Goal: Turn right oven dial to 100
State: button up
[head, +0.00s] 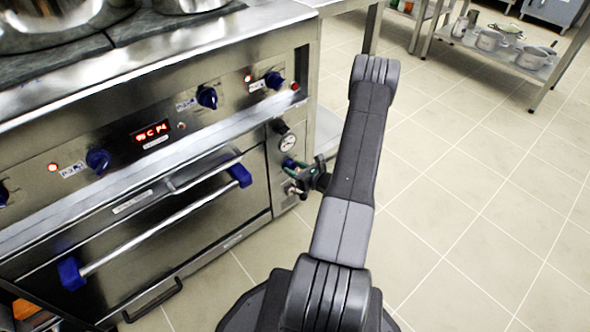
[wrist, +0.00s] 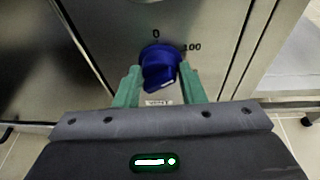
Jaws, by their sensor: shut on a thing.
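The right oven dial (wrist: 160,66) is a blue knob on a steel panel, with a "0" mark above it and a "100" mark to its upper right in the wrist view. My gripper (wrist: 160,74) has its two green fingers shut on the knob, one on each side. In the head view my gripper (head: 294,166) is at the narrow panel right of the oven door, just below a round gauge (head: 287,141). The knob is mostly hidden there by the fingers. I cannot tell exactly which mark the knob points to.
The oven front has several other blue knobs (head: 207,97), a red digital display (head: 152,131) and a door handle (head: 160,235) with blue ends, close left of my gripper. A steel shelf with pots (head: 489,39) stands at the back right. The tiled floor (head: 460,200) is clear.

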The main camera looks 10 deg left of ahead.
dwell(0.4)
jog(key=o, duration=1)
jog(key=shift+f, duration=0.1)
jog(key=shift+s+d+r, duration=0.2)
jog(key=shift+d+r, duration=0.05)
jog(key=shift+d, duration=0.25)
jog(key=p+v, duration=0.3)
jog(key=v, duration=0.9)
jog(key=shift+s+d, duration=0.2)
jog(key=shift+d, duration=0.15)
